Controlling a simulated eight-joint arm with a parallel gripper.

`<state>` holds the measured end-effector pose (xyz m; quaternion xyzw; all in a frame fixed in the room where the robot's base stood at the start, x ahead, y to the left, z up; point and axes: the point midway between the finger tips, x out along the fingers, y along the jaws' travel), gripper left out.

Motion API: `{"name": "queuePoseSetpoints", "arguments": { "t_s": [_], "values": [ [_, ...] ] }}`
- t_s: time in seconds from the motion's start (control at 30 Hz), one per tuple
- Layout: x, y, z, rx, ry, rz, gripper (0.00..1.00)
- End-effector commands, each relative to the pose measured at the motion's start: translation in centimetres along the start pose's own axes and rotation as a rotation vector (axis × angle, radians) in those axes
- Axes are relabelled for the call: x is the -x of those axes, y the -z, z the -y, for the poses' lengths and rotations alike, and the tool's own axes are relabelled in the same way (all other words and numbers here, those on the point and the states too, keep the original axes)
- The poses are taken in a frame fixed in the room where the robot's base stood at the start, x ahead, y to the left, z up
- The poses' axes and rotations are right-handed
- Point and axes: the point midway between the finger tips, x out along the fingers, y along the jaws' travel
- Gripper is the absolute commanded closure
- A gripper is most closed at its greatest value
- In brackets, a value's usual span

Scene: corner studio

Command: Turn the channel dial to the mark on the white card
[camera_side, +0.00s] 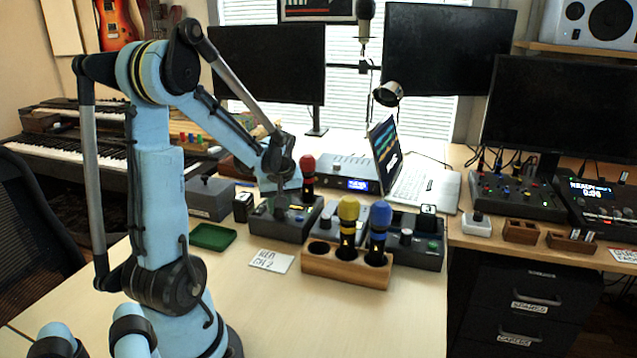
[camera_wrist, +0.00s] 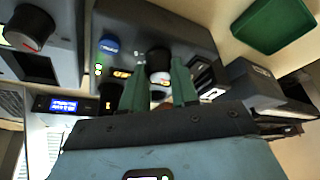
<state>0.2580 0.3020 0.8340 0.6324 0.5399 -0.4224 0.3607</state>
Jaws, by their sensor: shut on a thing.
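The channel dial (camera_wrist: 158,62), a dark knob with a pale lower part, sits on a dark grey box (camera_wrist: 190,28). In the wrist view my gripper (camera_wrist: 159,74) has its two green fingers on either side of this dial, shut on it. A small lit orange display (camera_wrist: 122,73) and a blue button (camera_wrist: 109,46) are beside it; the digits are too small to read. In the side view the box (camera_side: 268,226) stands behind the white card (camera_side: 271,261), whose handwriting seems to end in "CH 2". My gripper's fingers and the dial are hard to make out there.
A wooden holder (camera_side: 330,270) with yellow (camera_side: 349,210) and blue (camera_side: 380,215) microphones stands close at the right front. A red-topped microphone (camera_side: 308,168) rises by the box. A green tray (camera_side: 212,237) lies left.

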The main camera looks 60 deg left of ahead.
Motion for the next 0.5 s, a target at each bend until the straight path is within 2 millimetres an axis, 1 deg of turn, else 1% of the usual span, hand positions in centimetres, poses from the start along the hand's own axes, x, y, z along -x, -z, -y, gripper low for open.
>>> {"name": "queuePoseSetpoints", "arguments": {
  "t_s": [0.5],
  "values": [
    [-0.01, 0.03, 0.32, -0.370, -0.154, 0.001, 1.00]
  ]
}}
